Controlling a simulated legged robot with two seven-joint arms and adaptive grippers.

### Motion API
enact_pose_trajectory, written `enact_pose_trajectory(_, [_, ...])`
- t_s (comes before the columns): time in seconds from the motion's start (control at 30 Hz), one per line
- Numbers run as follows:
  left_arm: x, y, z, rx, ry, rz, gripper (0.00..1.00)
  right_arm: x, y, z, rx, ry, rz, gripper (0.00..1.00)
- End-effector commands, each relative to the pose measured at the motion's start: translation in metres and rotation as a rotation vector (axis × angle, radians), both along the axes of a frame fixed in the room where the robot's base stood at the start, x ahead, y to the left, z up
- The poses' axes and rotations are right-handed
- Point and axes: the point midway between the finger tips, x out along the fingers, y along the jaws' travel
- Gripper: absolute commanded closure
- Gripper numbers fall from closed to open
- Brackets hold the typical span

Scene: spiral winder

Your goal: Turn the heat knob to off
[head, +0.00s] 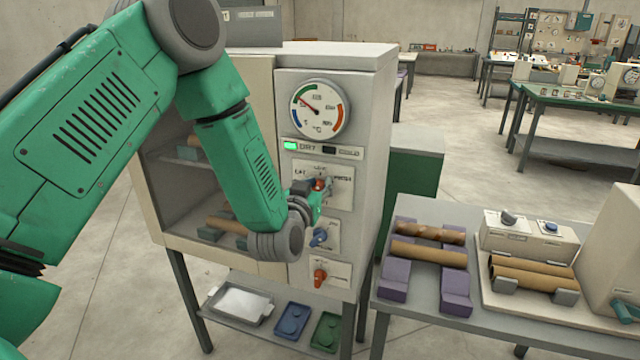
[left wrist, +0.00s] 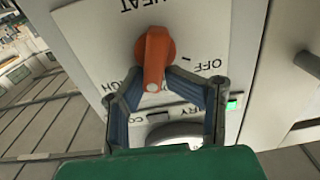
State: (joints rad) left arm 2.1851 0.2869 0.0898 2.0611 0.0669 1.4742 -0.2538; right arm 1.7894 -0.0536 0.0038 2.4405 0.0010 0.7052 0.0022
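The orange-red heat knob (left wrist: 154,55) sits on a white plate marked HEAT on the cabinet front. It shows only partly in the head view (head: 321,184), behind my gripper. In the left wrist view the plate is upside down, with OFF right of the knob and the end of HIGH left of it. The knob's long end points down in that view, between the two words. My left gripper (left wrist: 155,80) has its fingertips on both sides of this end and appears closed on it. It also shows at the plate in the head view (head: 318,188). My right gripper is out of view.
Above the plate are a round gauge (head: 320,109) and a lit green DRY lamp (head: 290,146). Below it are a blue knob (head: 319,237) and a red-orange knob (head: 320,275). A side table (head: 420,300) with brown tubes on purple rests stands to the right.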

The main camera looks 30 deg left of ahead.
Motion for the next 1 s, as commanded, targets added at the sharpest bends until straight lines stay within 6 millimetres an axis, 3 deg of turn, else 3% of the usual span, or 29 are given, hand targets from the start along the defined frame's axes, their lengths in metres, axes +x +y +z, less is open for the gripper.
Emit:
enact_pose_trajectory(0.2, [0.001,-0.006,-0.002,-0.012,0.001,-0.022,1.0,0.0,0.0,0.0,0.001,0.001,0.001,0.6])
enact_pose_trajectory(0.23, [0.001,-0.006,-0.002,-0.012,0.001,-0.022,0.67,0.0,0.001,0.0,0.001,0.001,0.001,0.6])
enact_pose_trajectory(0.27, [0.001,-0.006,-0.002,-0.012,0.001,-0.022,0.66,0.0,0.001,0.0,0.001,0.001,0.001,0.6])
enact_pose_trajectory(0.83, [-0.001,-0.005,0.0,-0.01,-0.002,-0.018,0.66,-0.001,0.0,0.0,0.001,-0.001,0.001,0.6])
enact_pose_trajectory(1.0, [-0.015,-0.009,-0.001,-0.009,0.0,-0.019,0.66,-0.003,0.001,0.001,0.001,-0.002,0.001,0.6])
